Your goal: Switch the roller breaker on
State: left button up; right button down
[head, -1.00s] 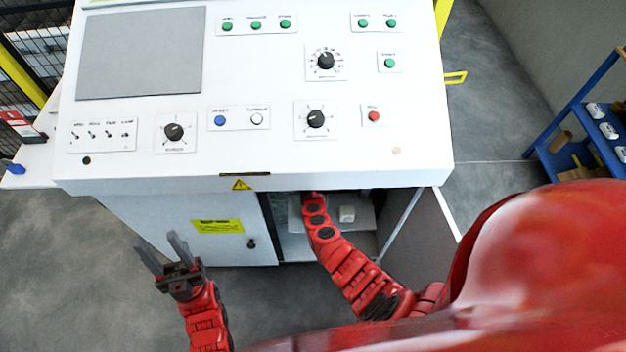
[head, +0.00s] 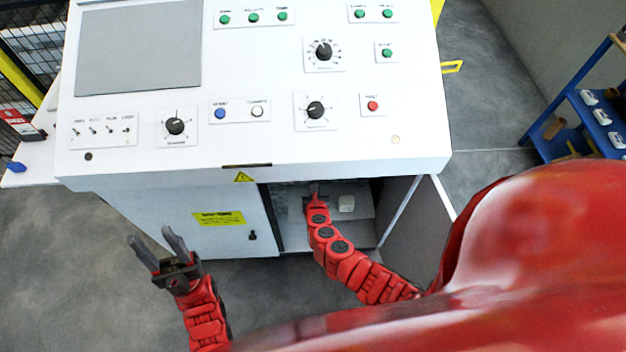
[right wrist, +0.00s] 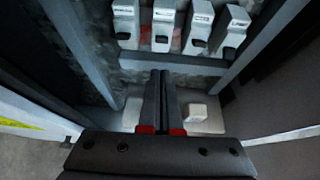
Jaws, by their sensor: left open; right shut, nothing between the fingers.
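Several grey-white breakers (right wrist: 162,25) sit in a row on a rail inside the open cabinet (head: 290,235), at the top of the right wrist view. Their labels are too small to read, so I cannot tell which is the roller breaker. Dark levers show on their fronts. My right gripper (right wrist: 167,73) is shut and empty, its fingertips pointing at the row and apparently just below it. In the head view my right gripper (head: 314,188) reaches into the cabinet under the console. My left gripper (head: 155,248) is open and empty in front of the closed cabinet door.
The console (head: 300,150) overhangs the cabinet opening. A small white block (right wrist: 194,112) lies on the cabinet floor. The open door (head: 412,222) stands to the right of my right arm. A blue shelf (head: 575,125) stands at the far right.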

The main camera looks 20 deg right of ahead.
jog(key=shift+s+a+r, duration=0.25)
jog(key=shift+s+r, duration=0.5)
jog(key=shift+r, duration=0.05)
